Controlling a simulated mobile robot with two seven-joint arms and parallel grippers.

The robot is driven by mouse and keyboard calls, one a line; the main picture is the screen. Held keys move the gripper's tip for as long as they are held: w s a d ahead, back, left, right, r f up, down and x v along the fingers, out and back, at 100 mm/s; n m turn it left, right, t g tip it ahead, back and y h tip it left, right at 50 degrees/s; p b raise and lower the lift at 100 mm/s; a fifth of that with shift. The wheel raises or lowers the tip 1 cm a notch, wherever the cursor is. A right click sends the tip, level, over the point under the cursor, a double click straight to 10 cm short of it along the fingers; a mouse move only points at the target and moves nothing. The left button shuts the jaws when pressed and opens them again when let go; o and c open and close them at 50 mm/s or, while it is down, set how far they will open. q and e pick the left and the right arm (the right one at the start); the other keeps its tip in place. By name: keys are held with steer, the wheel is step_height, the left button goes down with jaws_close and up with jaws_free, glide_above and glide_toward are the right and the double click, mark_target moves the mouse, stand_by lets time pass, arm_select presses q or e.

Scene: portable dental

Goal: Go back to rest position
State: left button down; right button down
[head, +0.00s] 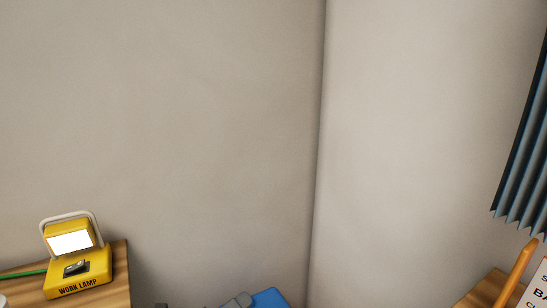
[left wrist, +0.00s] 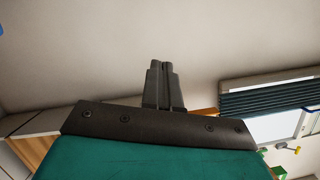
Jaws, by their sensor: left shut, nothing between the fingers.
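My left gripper (left wrist: 163,68) shows in the left wrist view. Its two dark fingers point up, lie side by side and are shut with nothing between them. A pale wall fills the view behind the fingertips, and the gripper touches nothing there. In the head view I cannot make out the gripper clearly; only small dark and grey parts show at the bottom edge. My right gripper is not in view.
A yellow work lamp (head: 78,272), lit, stands on a wooden surface (head: 118,283) at the lower left. A blue object (head: 270,298) is cut off at the bottom middle. Blue blinds (head: 522,165) hang at the right above another wooden surface (head: 483,293).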

arm_select(q)
steer(key=s+a+f+n+g+y, duration=0.1)
steer(key=s+a+f+n+y, duration=0.4)
steer(key=n, duration=0.9)
steer(key=s+a+f+n+g+y, duration=0.1)
steer(key=s+a+f+n+y, duration=0.5)
steer(key=s+f+n, duration=0.4)
steer(key=n, duration=0.4)
steer(key=shift+s+f, duration=0.25)
steer(key=shift+s, duration=0.05)
